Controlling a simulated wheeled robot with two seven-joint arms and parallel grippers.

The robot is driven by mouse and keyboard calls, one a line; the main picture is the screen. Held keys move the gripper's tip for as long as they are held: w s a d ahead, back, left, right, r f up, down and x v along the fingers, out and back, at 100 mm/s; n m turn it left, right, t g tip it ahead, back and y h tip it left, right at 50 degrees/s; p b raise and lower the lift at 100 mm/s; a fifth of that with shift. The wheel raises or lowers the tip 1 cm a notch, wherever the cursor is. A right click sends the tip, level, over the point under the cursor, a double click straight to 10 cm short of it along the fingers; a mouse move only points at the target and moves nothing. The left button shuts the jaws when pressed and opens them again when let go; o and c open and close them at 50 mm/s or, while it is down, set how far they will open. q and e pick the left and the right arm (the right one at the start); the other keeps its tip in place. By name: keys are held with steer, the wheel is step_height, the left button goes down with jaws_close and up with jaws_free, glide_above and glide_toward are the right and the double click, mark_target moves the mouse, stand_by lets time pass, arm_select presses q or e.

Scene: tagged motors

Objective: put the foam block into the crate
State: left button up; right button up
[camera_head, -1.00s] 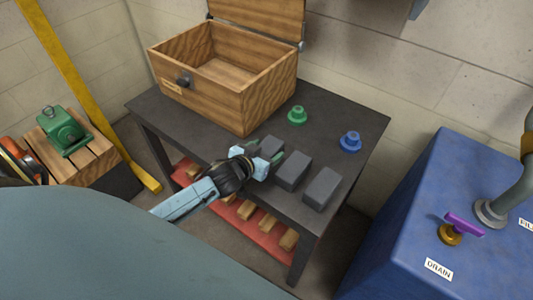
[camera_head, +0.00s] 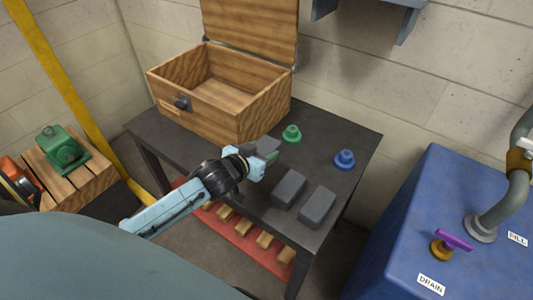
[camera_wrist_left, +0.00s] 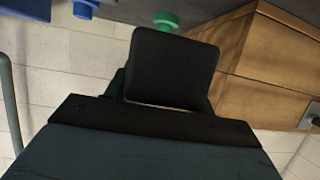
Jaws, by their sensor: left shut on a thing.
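My left gripper (camera_head: 262,160) is shut on a dark grey block (camera_head: 264,145), the foam block as far as I can tell. It holds the block above the dark table, just in front of the crate's right end. In the left wrist view the block (camera_wrist_left: 170,68) sits between the fingers of the gripper (camera_wrist_left: 165,92). The wooden crate (camera_head: 207,115) stands on the table with its lid (camera_head: 250,30) raised, and its inside looks empty. My right gripper is not in view.
Two similar grey blocks (camera_head: 289,188) (camera_head: 317,206) lie on the table (camera_head: 335,130). A green knob-like piece (camera_head: 292,134) and a blue one (camera_head: 344,160) stand behind them. A blue tank (camera_head: 430,215) with pipes is at right. A green motor (camera_head: 62,148) sits on a wooden stand at left.

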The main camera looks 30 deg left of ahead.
arm_select(q)
steer(key=shift+r, duration=0.75)
steer(key=shift+d+r, duration=0.1)
steer(key=s+d+r, duration=0.2)
steer(key=d+r, duration=0.2)
steer(key=r, duration=0.2)
steer(key=s+d+r, duration=0.3)
steer(key=d+r, duration=0.1)
steer(key=r, duration=0.2)
steer(key=shift+s+d+r, duration=0.15)
steer(key=shift+s+d, duration=0.1)
steer(key=shift+d, duration=0.1)
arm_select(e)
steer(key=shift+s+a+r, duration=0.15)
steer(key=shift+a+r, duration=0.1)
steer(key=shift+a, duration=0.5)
